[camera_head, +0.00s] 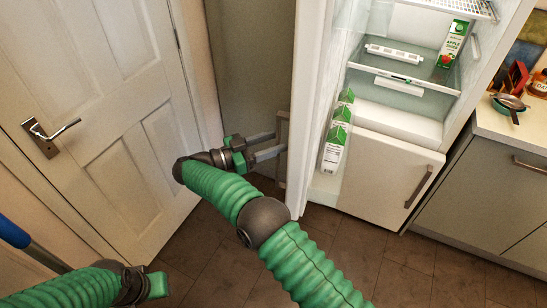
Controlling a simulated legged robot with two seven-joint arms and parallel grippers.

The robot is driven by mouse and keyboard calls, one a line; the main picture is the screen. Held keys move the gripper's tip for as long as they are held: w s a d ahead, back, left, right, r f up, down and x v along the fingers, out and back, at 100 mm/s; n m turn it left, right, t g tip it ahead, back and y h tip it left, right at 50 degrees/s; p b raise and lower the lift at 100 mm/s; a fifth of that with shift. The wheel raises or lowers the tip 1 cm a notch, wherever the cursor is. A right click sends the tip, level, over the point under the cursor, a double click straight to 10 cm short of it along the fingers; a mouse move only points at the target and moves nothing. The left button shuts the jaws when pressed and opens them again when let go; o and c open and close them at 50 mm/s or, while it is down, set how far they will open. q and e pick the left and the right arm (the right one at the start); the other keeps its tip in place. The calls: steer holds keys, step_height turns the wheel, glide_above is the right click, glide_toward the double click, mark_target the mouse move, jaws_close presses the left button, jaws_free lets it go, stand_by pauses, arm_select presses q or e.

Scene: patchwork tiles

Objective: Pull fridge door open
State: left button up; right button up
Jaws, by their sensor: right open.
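The fridge (400,125) stands at the right with its interior exposed. Its door (252,55) is swung wide open toward the left, its grey outer face turned to the white room door. A vertical bar handle (282,172) is on that outer face. My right gripper (277,141) is open, its two fingers pointing right at the handle. I cannot tell whether they touch it. My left gripper (157,285) is partly in view at the bottom left, away from the fridge; its fingers are not clear.
Several cartons (335,140) stand in the open door's side of the fridge, and an apple juice carton (453,43) is on an upper shelf. A white panelled room door (110,80) is at left. A counter (510,130) adjoins the fridge at right. The tiled floor (400,270) in front is clear.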

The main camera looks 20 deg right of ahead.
arm_select(q)
steer(key=w+p+v, duration=0.2)
steer(key=p+v, duration=0.5)
steer(key=v, duration=0.1)
steer(key=shift+s+r, duration=0.15)
steer(key=shift+r, duration=0.3)
arm_select(e)
steer(key=s+a+r, duration=0.2)
steer(key=s, duration=0.5)
steer(key=s+a+r, duration=0.1)
steer(key=s, duration=0.7)
steer(key=shift+s+a+r, duration=0.25)
steer(key=shift+a+r, duration=0.15)
arm_select(q)
steer(key=shift+d, duration=0.1)
arm_select(e)
steer(key=shift+d, duration=0.1)
steer(key=shift+c, duration=0.3)
